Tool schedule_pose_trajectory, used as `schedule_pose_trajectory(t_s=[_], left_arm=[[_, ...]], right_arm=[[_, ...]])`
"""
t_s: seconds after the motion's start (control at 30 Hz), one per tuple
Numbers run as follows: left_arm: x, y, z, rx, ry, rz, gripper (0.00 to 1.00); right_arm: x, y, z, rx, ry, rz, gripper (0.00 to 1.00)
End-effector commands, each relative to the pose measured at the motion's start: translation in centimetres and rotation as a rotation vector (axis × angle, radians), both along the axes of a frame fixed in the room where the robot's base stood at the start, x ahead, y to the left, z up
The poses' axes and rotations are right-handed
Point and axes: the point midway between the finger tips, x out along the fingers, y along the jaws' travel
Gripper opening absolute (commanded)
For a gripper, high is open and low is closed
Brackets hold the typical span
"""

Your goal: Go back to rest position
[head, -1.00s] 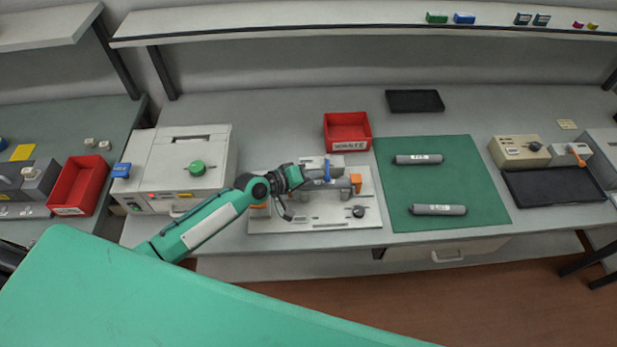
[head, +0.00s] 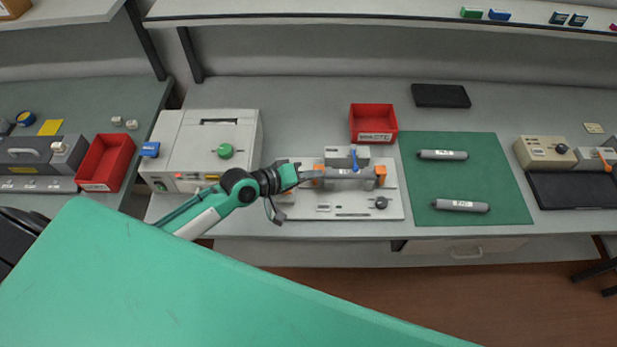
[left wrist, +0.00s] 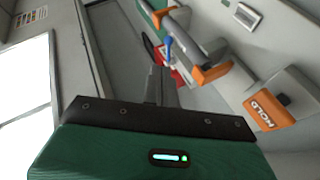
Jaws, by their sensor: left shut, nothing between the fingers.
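My left gripper (head: 312,176) reaches in over the left end of the white fixture plate (head: 350,212), and its fingers are shut with nothing between them. The shut fingers also show in the left wrist view (left wrist: 160,86). On the plate a grey cartridge (head: 349,184) lies between two orange holders, with a blue lever (head: 354,160) behind it. In the left wrist view the orange holder (left wrist: 210,73) and blue lever (left wrist: 168,45) lie beyond the fingertips, apart from them. My right gripper is not in view.
A printer-like machine (head: 185,140) with a green knob stands left of the fixture. A red bin (head: 373,120) stands behind it. A green mat (head: 470,185) with two grey cartridges lies to the right. The shelf (head: 350,15) runs along the back wall.

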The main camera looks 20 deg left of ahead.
Motion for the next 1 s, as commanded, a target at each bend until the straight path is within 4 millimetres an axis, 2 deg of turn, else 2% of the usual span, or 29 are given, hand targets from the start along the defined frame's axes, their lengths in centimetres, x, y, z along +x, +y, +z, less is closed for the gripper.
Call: schedule_pose_trajectory(t_s=[0.1,0.27,0.8,0.87,1.0], left_arm=[[-0.9,0.1,0.3,0.001,-0.001,-0.002,0.0],[-1.3,0.3,0.5,0.001,0.0,-0.001,0.0],[-1.4,0.1,0.5,0.005,0.0,-0.004,0.0],[-1.9,-0.2,0.4,0.025,-0.002,-0.015,0.0],[-4.9,-1.5,-0.5,0.168,-0.011,-0.084,0.0]], right_arm=[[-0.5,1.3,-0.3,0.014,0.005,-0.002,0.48],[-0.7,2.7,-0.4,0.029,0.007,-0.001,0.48],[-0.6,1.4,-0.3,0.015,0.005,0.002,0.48],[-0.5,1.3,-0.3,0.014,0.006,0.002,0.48],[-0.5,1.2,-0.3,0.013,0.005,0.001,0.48]])
